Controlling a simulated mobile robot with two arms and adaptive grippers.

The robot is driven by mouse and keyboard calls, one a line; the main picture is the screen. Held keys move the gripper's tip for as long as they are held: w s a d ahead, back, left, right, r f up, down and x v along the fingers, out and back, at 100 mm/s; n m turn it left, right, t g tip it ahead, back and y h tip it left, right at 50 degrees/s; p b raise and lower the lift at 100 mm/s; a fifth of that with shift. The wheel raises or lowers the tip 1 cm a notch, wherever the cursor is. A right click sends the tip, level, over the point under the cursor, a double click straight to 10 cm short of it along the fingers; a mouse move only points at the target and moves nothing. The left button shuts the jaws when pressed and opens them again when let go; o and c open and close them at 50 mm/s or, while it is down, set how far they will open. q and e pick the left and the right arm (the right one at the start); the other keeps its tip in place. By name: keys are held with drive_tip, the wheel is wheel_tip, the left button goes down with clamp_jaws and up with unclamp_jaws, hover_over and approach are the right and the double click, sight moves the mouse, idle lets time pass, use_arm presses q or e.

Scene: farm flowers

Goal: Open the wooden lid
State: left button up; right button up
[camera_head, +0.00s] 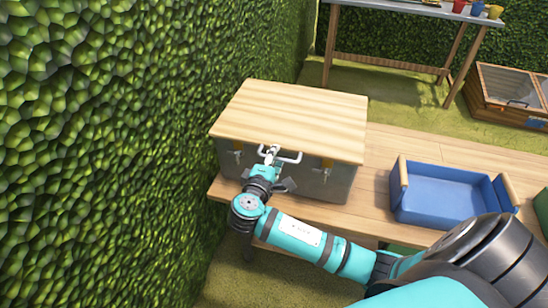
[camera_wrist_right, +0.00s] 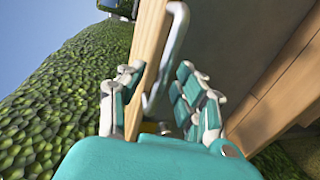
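The pale wooden lid (camera_head: 295,115) lies flat and closed on a grey metal box (camera_head: 318,181) with latches on its front. A light metal handle (camera_head: 292,157) sticks out from the lid's front edge. My right gripper (camera_head: 271,153) is at this handle, left of its middle. In the right wrist view the gripper (camera_wrist_right: 155,100) has its fingers spread apart, with the handle (camera_wrist_right: 168,58) and the lid's edge (camera_wrist_right: 147,45) between them. I cannot tell whether a finger touches the handle. My left gripper is not in view.
The box stands on a wooden table (camera_head: 400,151) close to a green hedge (camera_head: 120,150) on the left. A blue crate (camera_head: 437,205) stands right of the box. Behind are a bench (camera_head: 415,10) with small pots and a wooden cold frame (camera_head: 510,90).

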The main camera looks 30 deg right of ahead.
clamp_jaws()
idle(0.6)
